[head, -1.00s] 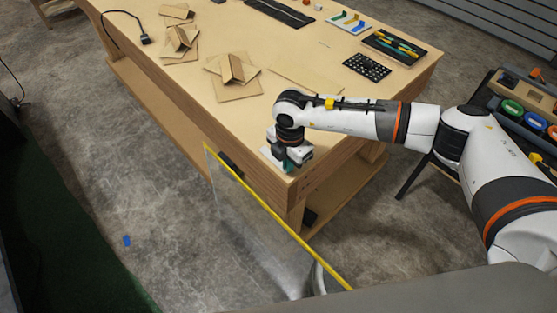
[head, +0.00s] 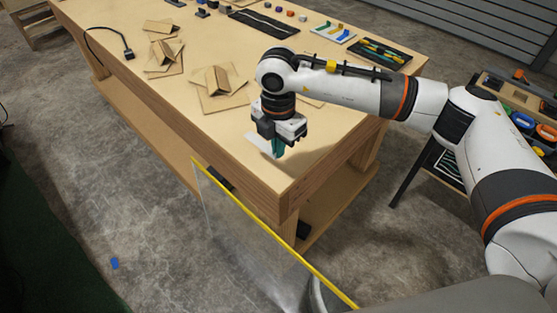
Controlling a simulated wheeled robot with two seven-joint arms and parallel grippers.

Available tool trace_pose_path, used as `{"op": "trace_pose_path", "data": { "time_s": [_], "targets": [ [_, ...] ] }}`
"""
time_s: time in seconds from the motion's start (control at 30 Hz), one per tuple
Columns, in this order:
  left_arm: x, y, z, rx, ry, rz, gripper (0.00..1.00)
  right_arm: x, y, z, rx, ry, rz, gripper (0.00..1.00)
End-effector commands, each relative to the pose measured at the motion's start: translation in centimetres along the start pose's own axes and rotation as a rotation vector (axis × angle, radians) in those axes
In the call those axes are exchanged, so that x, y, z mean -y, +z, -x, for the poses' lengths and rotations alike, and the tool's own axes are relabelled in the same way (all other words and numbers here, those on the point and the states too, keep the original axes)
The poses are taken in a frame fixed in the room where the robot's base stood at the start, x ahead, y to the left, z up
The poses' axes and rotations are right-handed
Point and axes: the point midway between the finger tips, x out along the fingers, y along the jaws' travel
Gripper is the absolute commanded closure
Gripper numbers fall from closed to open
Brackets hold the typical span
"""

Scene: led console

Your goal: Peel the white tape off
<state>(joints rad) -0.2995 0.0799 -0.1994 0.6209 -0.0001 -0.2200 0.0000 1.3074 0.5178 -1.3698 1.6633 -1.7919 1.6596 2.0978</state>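My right gripper (head: 277,147) points down above the near end of the wooden table. Its teal fingers look close together. A flat white piece (head: 258,142), which looks like the white tape, sticks out to the left at the fingers. It appears to be held there, though the contact is hidden behind the gripper. I cannot make out any surface that the tape is stuck to. My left gripper is not in view.
The table (head: 310,160) has bare room around the gripper. Folded cardboard pieces (head: 220,85) lie farther back. A tool tray (head: 380,52) lies at the back right. A clear panel with a yellow edge (head: 270,232) stands in front of the table.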

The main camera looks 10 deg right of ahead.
Motion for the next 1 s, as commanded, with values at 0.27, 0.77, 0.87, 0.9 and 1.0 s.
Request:
{"op": "trace_pose_path", "data": {
  "time_s": [0.27,0.77,0.87,0.9,1.0],
  "targets": [
    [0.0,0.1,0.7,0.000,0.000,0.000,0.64,0.0,0.0,2.5,0.000,-0.001,-0.001,1.00],
    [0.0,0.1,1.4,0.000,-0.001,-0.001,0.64,0.0,0.0,4.5,0.000,0.000,0.000,1.00],
    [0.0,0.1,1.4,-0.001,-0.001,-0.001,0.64,0.0,0.0,4.4,0.000,0.000,0.001,1.00],
    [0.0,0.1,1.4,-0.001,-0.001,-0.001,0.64,0.0,0.0,4.4,0.000,0.000,0.005,1.00],
    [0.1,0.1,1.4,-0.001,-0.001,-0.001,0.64,-0.2,0.0,4.0,0.000,0.001,0.048,1.00]
  ]
}}
